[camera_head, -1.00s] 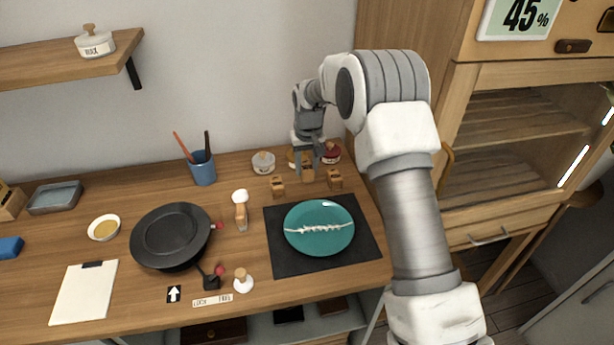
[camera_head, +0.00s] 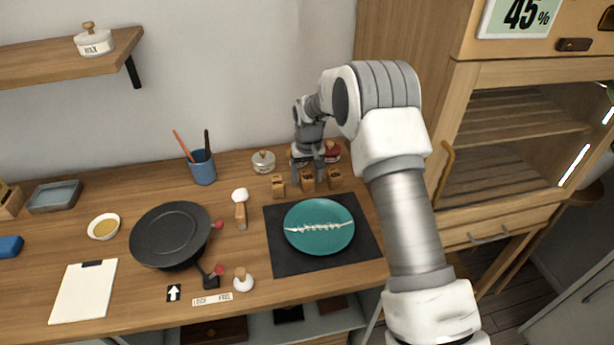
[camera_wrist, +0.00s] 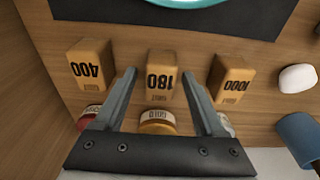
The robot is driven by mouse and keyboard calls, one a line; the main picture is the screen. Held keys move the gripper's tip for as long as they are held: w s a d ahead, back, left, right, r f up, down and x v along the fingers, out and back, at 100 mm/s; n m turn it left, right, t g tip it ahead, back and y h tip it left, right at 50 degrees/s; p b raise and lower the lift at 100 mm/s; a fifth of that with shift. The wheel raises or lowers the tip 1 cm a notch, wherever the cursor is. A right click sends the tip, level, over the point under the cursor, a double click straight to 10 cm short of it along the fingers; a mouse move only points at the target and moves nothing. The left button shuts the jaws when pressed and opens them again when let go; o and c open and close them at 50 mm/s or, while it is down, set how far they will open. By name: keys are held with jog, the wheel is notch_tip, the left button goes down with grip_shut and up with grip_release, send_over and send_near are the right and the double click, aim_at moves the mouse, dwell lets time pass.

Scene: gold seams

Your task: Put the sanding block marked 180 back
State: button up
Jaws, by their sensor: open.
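The sanding block marked 180 (camera_wrist: 162,78) is a small orange-tan block on the wooden counter. It also shows in the head view (camera_head: 307,181), in the middle of a row of three blocks. My gripper (camera_wrist: 160,76) is open, with one finger on each side of the 180 block and a visible gap at both sides. It also shows in the head view (camera_head: 308,172), over the back of the counter. The block marked 400 (camera_wrist: 90,65) and the block marked 1000 (camera_wrist: 231,78) stand on either side, outside the fingers.
Lidded jars, one with a gold lid (camera_wrist: 157,118), stand close behind the blocks. A teal plate (camera_head: 319,240) with a white seam lies on a dark mat (camera_head: 283,262) in front. A black pan (camera_head: 170,232) and blue cup (camera_head: 203,169) are further left. A cabinet stands right.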

aim_at(308, 179)
jog(key=s+d+r, duration=0.2)
jog(key=s+r, duration=0.1)
jog(key=r, duration=0.5)
jog(key=s+d+r+t, duration=0.1)
jog(key=s+r, duration=0.2)
jog(key=r, duration=0.5)
jog(key=s+d+r, duration=0.2)
jog(key=s+r, duration=0.1)
jog(key=r, duration=0.4)
jog(key=s+d+r+m+t, duration=0.1)
jog(key=s+d+r, duration=0.2)
jog(key=s+r, duration=0.45)
jog(key=s+d+f+t, duration=0.1)
jog(key=s+d, duration=0.1)
jog(key=s, duration=0.8)
jog(key=s+d+f+m+t, duration=0.1)
jog(key=s+d, duration=0.1)
jog(key=s, duration=0.9)
jog(key=shift+s+d+f, duration=0.3)
jog(key=shift+d+f, duration=0.05)
